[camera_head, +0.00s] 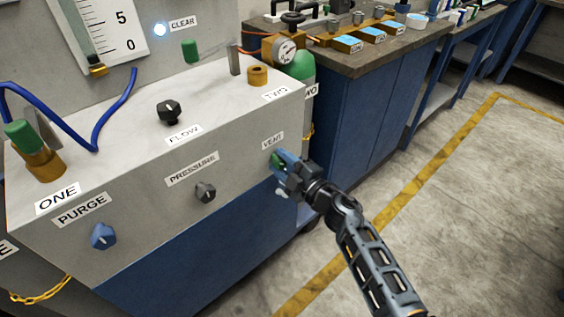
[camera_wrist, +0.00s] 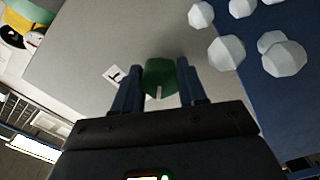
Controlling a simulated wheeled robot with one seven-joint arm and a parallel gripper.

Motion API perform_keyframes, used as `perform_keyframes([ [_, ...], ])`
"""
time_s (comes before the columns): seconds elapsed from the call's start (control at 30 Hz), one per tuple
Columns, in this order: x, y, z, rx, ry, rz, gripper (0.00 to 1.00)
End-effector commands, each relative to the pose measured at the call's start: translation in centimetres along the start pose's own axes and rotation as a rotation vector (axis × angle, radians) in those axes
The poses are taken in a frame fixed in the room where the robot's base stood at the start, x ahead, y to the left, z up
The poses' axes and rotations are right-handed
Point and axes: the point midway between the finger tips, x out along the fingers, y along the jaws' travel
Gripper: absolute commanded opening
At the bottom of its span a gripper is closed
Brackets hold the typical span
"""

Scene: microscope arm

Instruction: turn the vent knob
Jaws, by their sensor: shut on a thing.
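The vent knob is green and sits on the front panel of the grey cabinet, under the VENT label (camera_head: 272,141). In the head view only a sliver of the vent knob (camera_head: 276,160) shows, as my gripper (camera_head: 282,160) covers the rest. In the wrist view the vent knob (camera_wrist: 160,77) is between the two blue fingers of my gripper (camera_wrist: 160,85), with a pale pointer mark facing the gripper body. The fingers are shut on the knob, one on each side.
The panel also carries a dark pressure knob (camera_head: 205,192) and a blue purge knob (camera_head: 103,236). A black flow knob (camera_head: 169,111) is on the sloped top. A workbench (camera_head: 360,62) stands behind to the right. The floor (camera_head: 470,200) at right is clear.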

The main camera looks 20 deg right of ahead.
Motion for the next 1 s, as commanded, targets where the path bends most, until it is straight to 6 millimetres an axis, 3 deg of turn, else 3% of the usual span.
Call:
perform_keyframes([
  [0.5, 0.03, -0.28, -0.19, -0.456, 0.006, -0.001, 0.11],
  [1.0, 0.03, -0.36, -0.24, -0.658, 0.008, -0.001, 0.11],
])
